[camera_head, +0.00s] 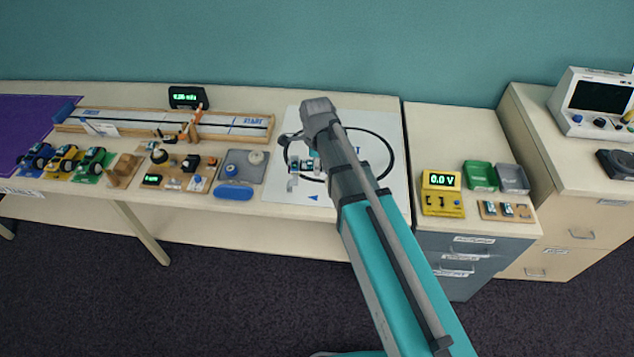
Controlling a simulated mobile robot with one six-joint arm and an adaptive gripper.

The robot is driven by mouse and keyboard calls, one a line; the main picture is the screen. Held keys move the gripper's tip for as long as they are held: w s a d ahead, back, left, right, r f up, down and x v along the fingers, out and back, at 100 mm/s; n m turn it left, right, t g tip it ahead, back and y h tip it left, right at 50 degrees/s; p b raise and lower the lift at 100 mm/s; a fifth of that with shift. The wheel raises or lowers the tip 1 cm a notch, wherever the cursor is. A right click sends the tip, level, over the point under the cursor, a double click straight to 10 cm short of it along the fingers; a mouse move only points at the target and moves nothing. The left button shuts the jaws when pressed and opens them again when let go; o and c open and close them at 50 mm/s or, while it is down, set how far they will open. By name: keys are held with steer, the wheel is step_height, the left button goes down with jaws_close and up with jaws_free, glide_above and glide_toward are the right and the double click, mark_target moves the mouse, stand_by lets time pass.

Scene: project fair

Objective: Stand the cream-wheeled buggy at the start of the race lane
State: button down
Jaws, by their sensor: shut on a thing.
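The race lane (180,122) is a long wood-edged track at the back of the left table. The word START (253,121) is on its right end. My gripper (293,176) is over the white mat, right of the lane's START end. It is shut on a small teal-and-white thing (309,164), partly hidden by the gripper and arm. I cannot tell whether this is the cream-wheeled buggy or whether it touches the mat.
The white mat (390,125) carries a black ring. A dark display (187,97) stands behind the lane, and an orange-brown upright (193,123) stands at its middle. A grey tray (240,167) and component boards (180,171) are in front. A yellow meter (441,190) stands to the right.

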steer(key=w+d+f+m+b, duration=0.1)
steer(key=w+d+f+b, duration=0.2)
steer(key=d, duration=0.4)
steer(key=shift+w+d+f+b, duration=0.3)
steer(key=shift+w+d+f, duration=0.1)
steer(key=shift+f, duration=0.45)
steer(key=w+a+f+b, duration=0.2)
steer(key=w+f+b, duration=0.1)
steer(key=w+a+f+b, duration=0.2)
steer(key=w+f+b, duration=0.1)
steer(key=w, duration=0.1)
steer(key=w+a+f+b, duration=0.3)
steer(key=w, duration=0.1)
steer(key=shift+a, duration=0.1)
steer(key=shift+w, duration=0.1)
steer(key=shift+w+a+f+b, duration=0.15)
steer(key=shift+w+f+b, duration=0.05)
steer(key=shift+f+b, duration=0.2)
steer(key=shift+w+a+f+b, duration=0.1)
steer(key=shift+w+f+b, duration=0.05)
steer(key=shift+f+b, duration=1.45)
steer(key=shift+b, duration=0.05)
steer(key=shift+f, duration=0.2)
